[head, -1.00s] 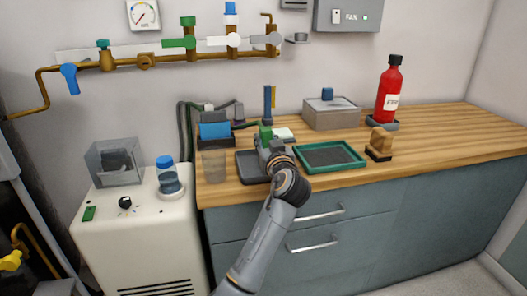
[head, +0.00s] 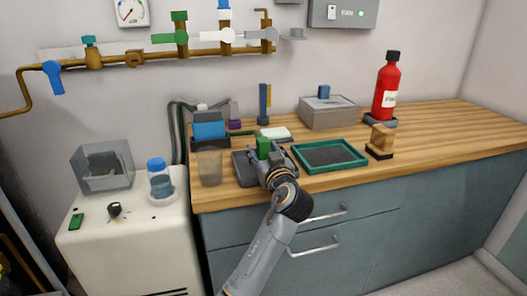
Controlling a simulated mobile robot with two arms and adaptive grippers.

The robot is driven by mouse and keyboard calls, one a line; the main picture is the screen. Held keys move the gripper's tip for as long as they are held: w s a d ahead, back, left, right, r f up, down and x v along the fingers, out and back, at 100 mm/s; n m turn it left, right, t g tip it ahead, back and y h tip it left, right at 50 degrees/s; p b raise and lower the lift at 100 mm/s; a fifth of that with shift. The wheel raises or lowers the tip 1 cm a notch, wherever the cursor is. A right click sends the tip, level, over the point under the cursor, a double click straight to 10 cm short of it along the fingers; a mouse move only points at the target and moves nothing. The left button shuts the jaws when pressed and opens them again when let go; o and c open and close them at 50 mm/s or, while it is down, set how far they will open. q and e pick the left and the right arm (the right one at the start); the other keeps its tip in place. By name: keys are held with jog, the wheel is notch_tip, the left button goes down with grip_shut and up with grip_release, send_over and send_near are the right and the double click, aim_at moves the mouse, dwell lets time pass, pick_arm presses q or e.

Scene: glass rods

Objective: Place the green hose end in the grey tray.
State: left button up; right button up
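The green hose end (head: 263,147) is a small green block between the fingers of my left gripper (head: 265,154). The gripper looks shut on it, though the fingertips are partly hidden. The dark grey tray (head: 242,174) lies on the wooden worktop near its front edge. The gripper and hose end are over the tray's right part, and my wrist hides that side. I cannot tell whether the hose end touches the tray floor. My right gripper is not in view.
A green-rimmed tray (head: 346,163) lies just right of my gripper. A clear beaker (head: 210,167) stands left of the grey tray. Behind are a blue-fronted holder (head: 209,131), a white pad (head: 274,132) and a blue-yellow upright piece (head: 264,104).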

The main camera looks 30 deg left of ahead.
pick_arm(q)
jog(key=v, duration=1.2)
jog(key=shift+p, duration=0.35)
